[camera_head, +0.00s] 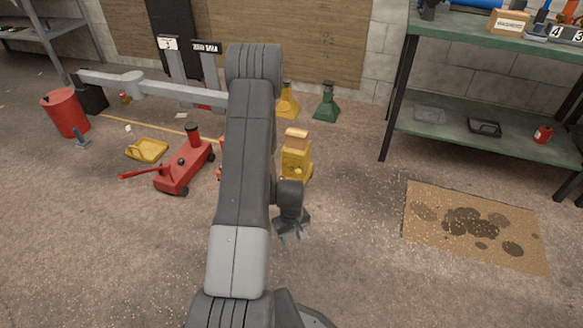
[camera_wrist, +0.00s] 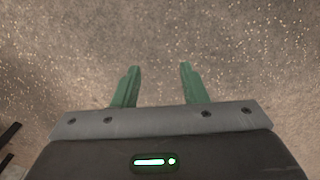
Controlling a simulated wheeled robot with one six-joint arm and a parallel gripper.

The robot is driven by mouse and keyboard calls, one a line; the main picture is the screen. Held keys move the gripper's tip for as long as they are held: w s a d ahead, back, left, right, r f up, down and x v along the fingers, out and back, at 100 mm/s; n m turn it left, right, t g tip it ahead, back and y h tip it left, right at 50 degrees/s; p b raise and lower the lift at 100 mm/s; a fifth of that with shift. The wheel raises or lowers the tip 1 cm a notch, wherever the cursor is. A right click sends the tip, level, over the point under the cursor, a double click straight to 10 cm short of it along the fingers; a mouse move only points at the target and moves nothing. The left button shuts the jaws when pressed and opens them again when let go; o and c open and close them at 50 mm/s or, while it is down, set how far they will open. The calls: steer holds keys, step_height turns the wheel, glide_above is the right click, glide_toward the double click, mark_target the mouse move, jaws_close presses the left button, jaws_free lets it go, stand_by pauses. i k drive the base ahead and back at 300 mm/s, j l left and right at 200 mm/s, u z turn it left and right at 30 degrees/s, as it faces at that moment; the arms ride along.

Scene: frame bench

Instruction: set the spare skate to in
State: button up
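I cannot tell for sure which thing is the spare skate. Two grey upright posts stand at the back left in the head view. One carries a white label (camera_head: 168,43) and the other a black label (camera_head: 207,47); I cannot read either one surely. My gripper (camera_head: 291,236) hangs low over bare floor, right of my arm and nearer than the yellow stand (camera_head: 296,165). In the wrist view my gripper (camera_wrist: 159,70) is open, its green fingers apart with only floor between them. My arm hides part of the middle of the scene.
A red floor jack (camera_head: 183,168), a yellow tray (camera_head: 147,151) and a red bin (camera_head: 66,113) are on the left. A yellow jack stand (camera_head: 288,103) and a green one (camera_head: 325,105) stand behind. A shelf bench (camera_head: 480,125) and stained cardboard (camera_head: 420,225) are right. Front-right floor is clear.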

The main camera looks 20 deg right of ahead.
mark_target(296, 164)
steer(key=i+l+u, duration=0.1)
steer(key=l+u, duration=0.3)
steer(key=i+l+u, duration=0.1)
steer(key=u, duration=0.3)
steer(key=l+u, duration=0.5)
steer(key=l, duration=0.6)
steer(key=k+l+u, duration=0.1)
steer(key=l, duration=0.6)
steer(key=k+l, duration=0.1)
steer(key=l, duration=0.65)
steer(key=u, duration=0.05)
